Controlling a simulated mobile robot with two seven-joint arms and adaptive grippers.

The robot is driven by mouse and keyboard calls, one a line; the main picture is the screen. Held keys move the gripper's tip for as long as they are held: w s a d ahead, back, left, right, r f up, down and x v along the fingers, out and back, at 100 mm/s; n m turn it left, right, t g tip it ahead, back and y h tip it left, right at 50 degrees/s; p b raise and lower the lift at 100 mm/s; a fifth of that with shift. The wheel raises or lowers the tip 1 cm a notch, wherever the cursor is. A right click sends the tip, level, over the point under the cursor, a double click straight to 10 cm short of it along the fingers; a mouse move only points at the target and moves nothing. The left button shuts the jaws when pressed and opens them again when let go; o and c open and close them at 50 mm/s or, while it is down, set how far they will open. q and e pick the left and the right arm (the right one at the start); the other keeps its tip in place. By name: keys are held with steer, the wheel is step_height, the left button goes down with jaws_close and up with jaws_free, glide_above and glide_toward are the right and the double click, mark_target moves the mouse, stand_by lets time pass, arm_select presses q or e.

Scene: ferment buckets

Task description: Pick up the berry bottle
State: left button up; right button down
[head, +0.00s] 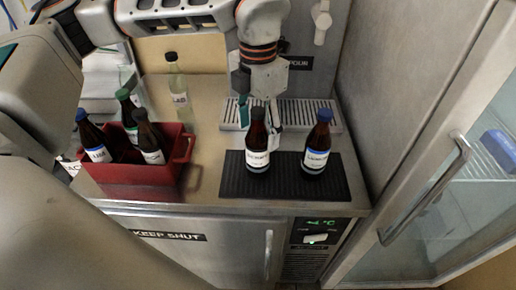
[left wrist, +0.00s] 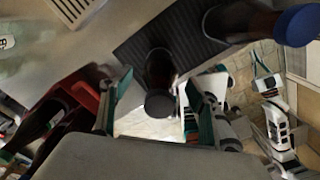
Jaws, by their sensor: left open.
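A brown bottle with a black cap and white label (head: 257,158) stands upright on the black ribbed mat (head: 232,183). I cannot read its label surely, so I cannot tell whether it is the berry bottle. My left gripper (head: 258,115) is open at this bottle's cap and neck, coming from behind. In the left wrist view the black-capped bottle (left wrist: 159,70) is between the two open fingers (left wrist: 157,105). A similar bottle with a blue cap (head: 316,158) stands to its right on the mat; it also shows in the wrist view (left wrist: 296,26). My right gripper is not in view.
A red crate (head: 165,182) at the left holds several dark bottles. A clear bottle (head: 177,88) stands behind it. A slotted metal drip tray (head: 313,114) lies behind the mat. A glass-door cabinet with a handle (head: 432,190) stands at the right. Bare counter lies between crate and mat.

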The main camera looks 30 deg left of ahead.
arm_select(q)
steer(key=shift+f, duration=1.25)
steer(key=c, duration=1.5)
steer(key=shift+w, duration=0.1)
steer(key=shift+c, duration=1)
steer(key=shift+r, duration=0.15)
